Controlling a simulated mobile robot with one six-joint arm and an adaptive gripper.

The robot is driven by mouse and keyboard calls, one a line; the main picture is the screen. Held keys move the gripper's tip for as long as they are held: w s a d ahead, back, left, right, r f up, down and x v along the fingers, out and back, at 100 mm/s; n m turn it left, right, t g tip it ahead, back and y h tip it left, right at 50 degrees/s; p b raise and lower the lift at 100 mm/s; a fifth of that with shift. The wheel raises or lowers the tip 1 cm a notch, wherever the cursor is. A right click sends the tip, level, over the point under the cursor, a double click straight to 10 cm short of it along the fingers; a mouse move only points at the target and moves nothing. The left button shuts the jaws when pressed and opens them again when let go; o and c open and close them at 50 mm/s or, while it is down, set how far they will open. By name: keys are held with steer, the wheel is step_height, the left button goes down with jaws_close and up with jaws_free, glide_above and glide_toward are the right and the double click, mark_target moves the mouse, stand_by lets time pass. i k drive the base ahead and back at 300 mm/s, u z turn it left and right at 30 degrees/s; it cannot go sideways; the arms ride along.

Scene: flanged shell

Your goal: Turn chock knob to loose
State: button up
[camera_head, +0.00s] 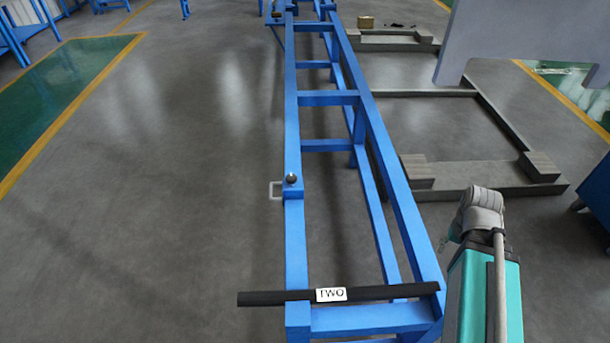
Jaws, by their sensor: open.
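A small dark round knob (291,179) sits on top of a blue block on the left rail of the long blue frame (295,240). It looks like the chock knob; its setting is too small to tell. My gripper's fingers do not show. A grey jointed part and a teal body at the lower right look like parts of my own arm or base, well to the right of the knob.
A black bar (265,298) with a white label "TWO" (331,294) lies across the near end of the frame. A pale grey plate (525,45) hangs at the upper right. Grey floor supports (470,178) lie right of the frame. The floor (170,200) left of it is clear.

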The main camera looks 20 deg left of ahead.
mark_target(291, 178)
steer(key=z, duration=0.55)
steer(key=k, duration=0.95)
steer(key=u, duration=1.3)
steer(key=i, duration=0.6)
steer(key=u, duration=0.15)
